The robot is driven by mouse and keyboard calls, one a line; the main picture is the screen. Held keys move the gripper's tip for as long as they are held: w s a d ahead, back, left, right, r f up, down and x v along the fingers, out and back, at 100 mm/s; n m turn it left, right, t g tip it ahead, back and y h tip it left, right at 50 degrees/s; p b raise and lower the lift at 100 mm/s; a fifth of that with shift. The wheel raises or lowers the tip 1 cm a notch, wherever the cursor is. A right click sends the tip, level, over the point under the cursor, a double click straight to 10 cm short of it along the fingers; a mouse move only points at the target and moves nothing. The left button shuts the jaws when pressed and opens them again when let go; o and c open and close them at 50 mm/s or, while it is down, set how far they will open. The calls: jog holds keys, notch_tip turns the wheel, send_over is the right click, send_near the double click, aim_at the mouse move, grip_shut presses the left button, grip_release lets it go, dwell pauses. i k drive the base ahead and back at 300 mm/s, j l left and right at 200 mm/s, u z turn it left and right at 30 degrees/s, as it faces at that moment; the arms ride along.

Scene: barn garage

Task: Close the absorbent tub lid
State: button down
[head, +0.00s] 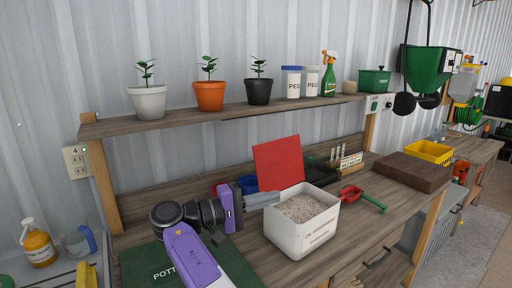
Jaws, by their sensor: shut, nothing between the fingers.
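The absorbent tub (296,234) is a white box with red and green lettering, standing on the wooden bench and filled with pale granules (303,208). Its red lid (278,163) stands open, raised at the tub's back left edge and leaning slightly back. My gripper (276,198) is shut and empty. Its tip is by the tub's left rim, in front of the lid's lower left part; I cannot tell whether it touches. My purple arm comes in from the bottom left.
Blue and red containers (246,184) stand behind my gripper. A brown block (412,171) and yellow crate (430,151) lie farther right. A shelf (220,117) with pots and jars runs above. A green mat (155,262) lies at front left.

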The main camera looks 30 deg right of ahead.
aim_at(279, 163)
jog(key=i+l, duration=0.1)
jog(key=i, duration=0.45)
jog(key=i+l, duration=0.15)
jog(key=i, duration=0.35)
